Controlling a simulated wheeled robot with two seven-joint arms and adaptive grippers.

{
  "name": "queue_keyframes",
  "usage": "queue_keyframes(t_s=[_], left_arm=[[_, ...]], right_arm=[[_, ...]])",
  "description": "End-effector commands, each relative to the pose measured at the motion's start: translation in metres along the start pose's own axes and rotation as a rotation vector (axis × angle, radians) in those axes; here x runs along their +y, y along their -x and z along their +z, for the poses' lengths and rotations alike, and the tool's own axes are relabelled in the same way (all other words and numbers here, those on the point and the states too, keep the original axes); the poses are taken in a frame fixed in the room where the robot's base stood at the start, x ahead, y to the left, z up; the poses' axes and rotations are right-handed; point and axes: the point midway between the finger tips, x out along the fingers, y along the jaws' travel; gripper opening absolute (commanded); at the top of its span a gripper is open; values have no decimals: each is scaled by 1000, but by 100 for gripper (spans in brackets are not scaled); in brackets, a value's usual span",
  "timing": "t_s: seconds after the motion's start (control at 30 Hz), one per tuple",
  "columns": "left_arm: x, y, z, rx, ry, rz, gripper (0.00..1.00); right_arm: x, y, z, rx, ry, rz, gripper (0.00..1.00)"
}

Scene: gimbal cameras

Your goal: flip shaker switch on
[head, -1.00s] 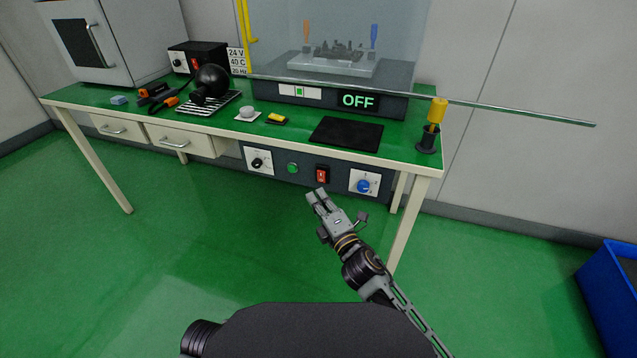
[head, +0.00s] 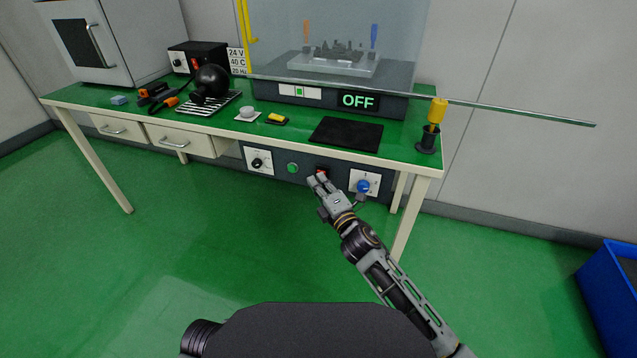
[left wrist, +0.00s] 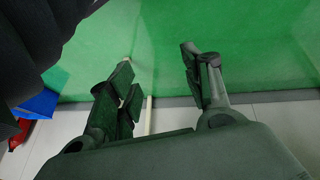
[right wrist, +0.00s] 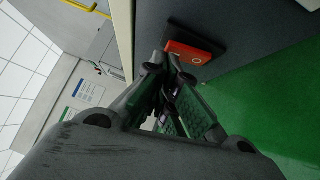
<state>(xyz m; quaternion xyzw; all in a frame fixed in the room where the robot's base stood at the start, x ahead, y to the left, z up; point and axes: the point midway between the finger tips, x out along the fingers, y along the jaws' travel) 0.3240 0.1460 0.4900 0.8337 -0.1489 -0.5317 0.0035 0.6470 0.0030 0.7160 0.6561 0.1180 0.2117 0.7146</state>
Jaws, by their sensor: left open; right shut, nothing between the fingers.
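The red rocker switch (head: 321,171) sits on the dark panel under the bench front, between a green button (head: 292,168) and a blue knob (head: 363,186). In the right wrist view the red switch (right wrist: 196,52) shows with a round mark, just beyond my fingertips. My right gripper (head: 318,180) is shut and empty, its tips close below the switch and covering its lower part in the head view; I cannot tell whether they touch. The shaker (head: 335,62) stands behind a clear shield, and its display (head: 358,101) reads OFF. My left gripper (left wrist: 160,75) is open and empty over green floor.
A white plate with a black knob (head: 258,163) is at the panel's left. The bench top holds a black mat (head: 346,134), a yellow-topped holder (head: 430,125) and a black round flask (head: 212,81). A blue bin (head: 612,300) stands at the right. The floor before the bench is clear.

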Motion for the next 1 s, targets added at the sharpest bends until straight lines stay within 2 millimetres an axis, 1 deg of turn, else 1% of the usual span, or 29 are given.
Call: queue_keyframes(t_s=[0.37, 1.0], left_arm=[[0, 1, 0, -1, 0, -2, 50], [-10, 27, -4, -108, -18, -56, 50]], right_arm=[[1, 0, 0, 0, -2, -2, 0], [6, -6, 5, 0, -53, -52, 0]])
